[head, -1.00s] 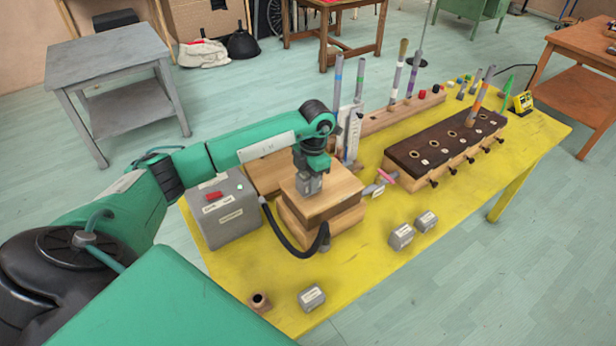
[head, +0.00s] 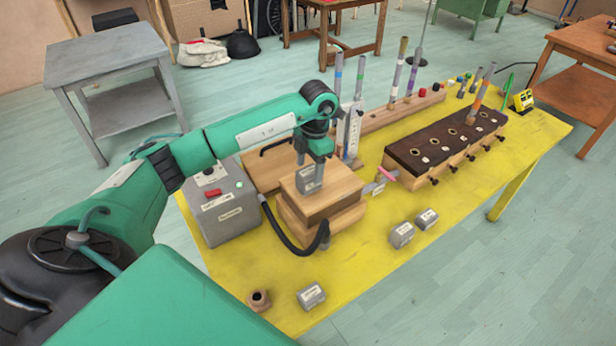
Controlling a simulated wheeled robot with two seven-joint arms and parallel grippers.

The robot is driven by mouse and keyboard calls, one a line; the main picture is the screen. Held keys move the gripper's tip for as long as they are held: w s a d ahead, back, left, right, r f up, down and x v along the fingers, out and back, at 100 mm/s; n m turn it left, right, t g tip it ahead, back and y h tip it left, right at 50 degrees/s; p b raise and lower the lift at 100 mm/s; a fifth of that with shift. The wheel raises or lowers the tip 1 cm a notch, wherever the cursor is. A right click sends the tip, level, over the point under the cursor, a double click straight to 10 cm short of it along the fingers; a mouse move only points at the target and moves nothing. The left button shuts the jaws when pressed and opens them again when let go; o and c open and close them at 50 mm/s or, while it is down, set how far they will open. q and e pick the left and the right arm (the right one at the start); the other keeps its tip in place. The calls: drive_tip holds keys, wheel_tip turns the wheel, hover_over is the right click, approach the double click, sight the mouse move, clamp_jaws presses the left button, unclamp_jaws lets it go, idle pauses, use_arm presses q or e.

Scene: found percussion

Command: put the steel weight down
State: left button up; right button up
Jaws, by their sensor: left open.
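A grey steel weight (head: 309,179) with a pale label stands on top of the wooden bellows-like block (head: 338,190). My left gripper (head: 312,161) points down just above the weight, with its fingers open by the weight's upper part. Whether a finger still touches the weight is hard to tell. Other similar grey weights stand on the yellow table (head: 370,265): one near the front edge (head: 311,296) and two to the right, a nearer one (head: 401,235) and a farther one (head: 427,219). My right gripper is out of view.
A grey box (head: 222,215) with a red switch stands left of the block, joined to it by a black hose (head: 285,240). A dark-topped wooden chest (head: 420,150) with holes and knobs stands to the right. A small brown spool (head: 258,300) is near the front edge.

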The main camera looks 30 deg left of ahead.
sight(313, 170)
use_arm(q)
wheel_tip(313, 170, up, 8)
drive_tip(key=b, duration=0.1)
drive_tip(key=shift+w+d, duration=0.2)
drive_tip(key=shift+w, duration=0.25)
